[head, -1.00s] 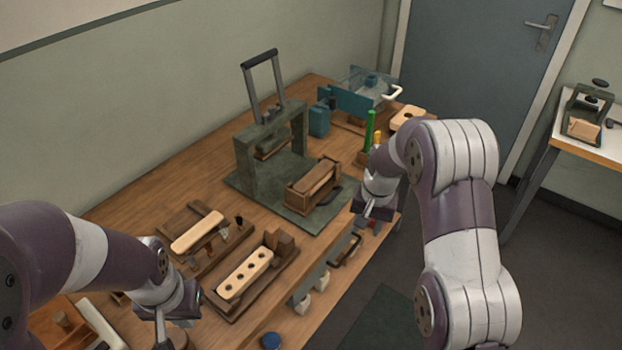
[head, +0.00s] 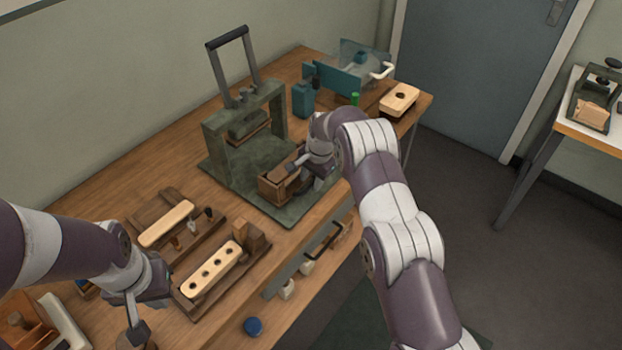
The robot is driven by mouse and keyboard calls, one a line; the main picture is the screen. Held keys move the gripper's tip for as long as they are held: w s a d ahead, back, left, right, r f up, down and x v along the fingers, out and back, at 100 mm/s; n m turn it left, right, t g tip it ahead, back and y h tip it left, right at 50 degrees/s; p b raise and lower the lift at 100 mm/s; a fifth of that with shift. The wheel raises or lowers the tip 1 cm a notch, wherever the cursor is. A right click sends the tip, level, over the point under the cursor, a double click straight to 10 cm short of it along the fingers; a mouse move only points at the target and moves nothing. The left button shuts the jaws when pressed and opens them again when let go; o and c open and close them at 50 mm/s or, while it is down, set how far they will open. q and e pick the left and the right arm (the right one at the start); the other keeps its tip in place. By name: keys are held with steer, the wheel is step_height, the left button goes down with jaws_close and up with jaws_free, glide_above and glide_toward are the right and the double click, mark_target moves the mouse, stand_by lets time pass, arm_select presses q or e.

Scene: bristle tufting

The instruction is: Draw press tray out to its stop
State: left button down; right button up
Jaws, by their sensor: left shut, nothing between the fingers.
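The press tray (head: 270,190), a wooden box-like tray, sits on the dark green base plate (head: 286,216) in front of the green press (head: 216,150). My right gripper (head: 305,180) is at the tray's front right side, where its dark handle was seen earlier. The hand and wrist cover the handle and part of the tray. The fingers are hidden, so I cannot tell whether they are open or around the handle. My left gripper (head: 138,332) is shut and empty at the lower left, apart from the tray.
A teal guarded fixture (head: 345,74) stands at the back.

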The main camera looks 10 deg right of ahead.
steer(key=shift+a+f, duration=0.2)
steer(key=shift+f, duration=0.55)
steer(key=shift+w+f, duration=0.15)
steer(key=shift+f, duration=0.05)
jaws_close()
steer(key=shift+s+d, duration=0.4)
steer(key=shift+s, duration=0.1)
jaws_free()
steer(key=shift+d, duration=0.1)
steer(key=shift+s, duration=0.1)
steer(key=shift+r, duration=0.1)
